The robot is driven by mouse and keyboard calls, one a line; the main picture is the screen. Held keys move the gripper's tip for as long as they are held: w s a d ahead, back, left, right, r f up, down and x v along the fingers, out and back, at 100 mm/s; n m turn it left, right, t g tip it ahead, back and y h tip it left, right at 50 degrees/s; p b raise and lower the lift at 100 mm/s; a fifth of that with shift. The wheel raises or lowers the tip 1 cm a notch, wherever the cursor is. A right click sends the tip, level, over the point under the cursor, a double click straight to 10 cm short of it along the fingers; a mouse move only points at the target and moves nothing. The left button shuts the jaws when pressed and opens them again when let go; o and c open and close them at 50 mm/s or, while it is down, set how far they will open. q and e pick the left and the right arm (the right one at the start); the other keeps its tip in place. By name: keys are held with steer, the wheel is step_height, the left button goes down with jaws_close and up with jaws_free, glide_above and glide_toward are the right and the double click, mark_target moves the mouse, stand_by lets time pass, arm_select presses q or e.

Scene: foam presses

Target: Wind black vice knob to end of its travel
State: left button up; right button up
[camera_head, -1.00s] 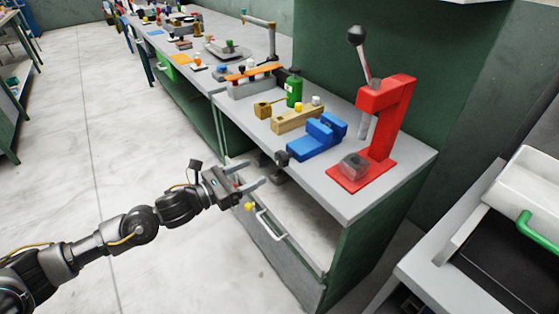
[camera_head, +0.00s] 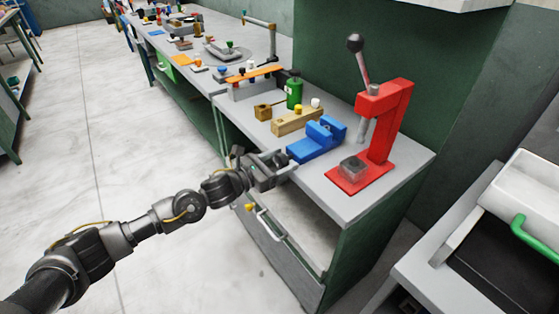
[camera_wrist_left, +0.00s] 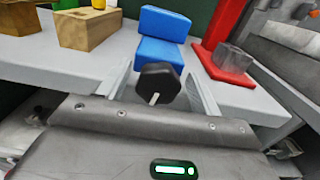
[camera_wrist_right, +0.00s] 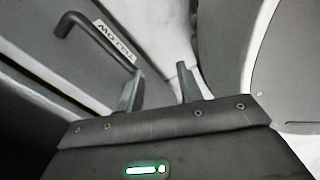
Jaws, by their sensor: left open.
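The blue vice (camera_head: 318,139) stands on the grey bench top near its front edge, left of the red press. Its black knob (camera_wrist_left: 158,82), with a white mark line on its face, shows in the left wrist view at the near end of the vice. My left gripper (camera_head: 290,162) is open at the front edge of the bench. Its two fingers (camera_wrist_left: 161,92) stand on either side of the knob, apart from it as far as I can see. In the head view the gripper hides the knob. My right gripper (camera_wrist_right: 158,88) shows only in its own wrist view, fingers apart and empty.
The red press (camera_head: 385,130) with a clear block at its base stands right of the vice. A wooden block (camera_head: 297,121) and a green bottle (camera_head: 294,92) stand to its left. An open drawer (camera_head: 290,228) juts out below the left gripper.

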arm_select(q)
steer(key=c, duration=1)
steer(key=shift+f+n+b, duration=0.15)
steer(key=shift+n+b, duration=0.15)
steer(key=shift+n, duration=1.1)
steer(key=o, duration=1)
